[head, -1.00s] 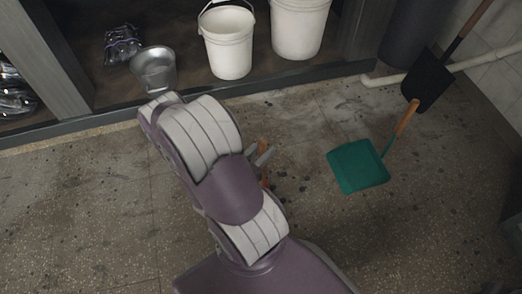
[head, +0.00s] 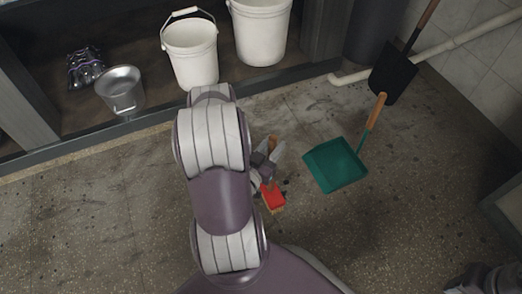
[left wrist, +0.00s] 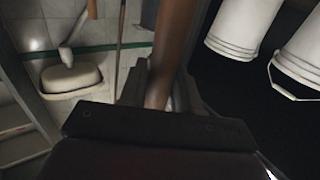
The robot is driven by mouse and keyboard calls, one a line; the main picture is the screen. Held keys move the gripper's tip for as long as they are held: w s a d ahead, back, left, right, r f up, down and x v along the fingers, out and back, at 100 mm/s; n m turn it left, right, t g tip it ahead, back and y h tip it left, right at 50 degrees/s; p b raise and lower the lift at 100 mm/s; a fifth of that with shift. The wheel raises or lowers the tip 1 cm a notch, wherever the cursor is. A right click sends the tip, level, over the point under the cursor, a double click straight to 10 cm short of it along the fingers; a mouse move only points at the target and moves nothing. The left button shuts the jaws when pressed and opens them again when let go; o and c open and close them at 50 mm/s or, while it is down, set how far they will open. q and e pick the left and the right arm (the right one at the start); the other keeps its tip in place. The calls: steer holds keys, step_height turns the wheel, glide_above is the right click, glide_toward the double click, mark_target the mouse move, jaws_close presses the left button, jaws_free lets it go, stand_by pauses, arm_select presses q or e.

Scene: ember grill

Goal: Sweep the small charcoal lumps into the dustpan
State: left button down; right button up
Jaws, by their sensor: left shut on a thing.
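My left gripper (head: 265,160) is shut on the wooden handle of a brush with a red head (head: 273,197). The brush head is low over the floor, left of the dustpan; I cannot tell whether it touches the floor. In the left wrist view the brown brush handle (left wrist: 176,50) runs up between the fingers. The green dustpan (head: 335,166) lies on the floor, its orange-tipped handle pointing up and right. Small dark charcoal lumps (head: 286,181) show between brush and dustpan; my left arm may hide others.
A black shovel (head: 392,75) leans near the white pipe (head: 460,42) behind the dustpan. Two white buckets (head: 190,52) and a metal pail (head: 121,90) stand along the shelf at the back. The speckled floor right of and below the dustpan is open.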

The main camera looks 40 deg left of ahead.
arm_select(q)
steer(key=w+d+b, duration=0.2)
steer(key=w+d, duration=0.3)
steer(key=w, duration=0.7)
steer(key=w+d+b, duration=0.2)
steer(key=w+d, duration=0.2)
steer(key=w, duration=0.7)
step_height(320, 180, up, 8)
steer(key=w+p, duration=0.2)
steer(key=p, duration=0.3)
steer(key=shift+d+f, duration=0.2)
steer(key=shift+d, duration=0.2)
steer(key=shift+r, duration=0.1)
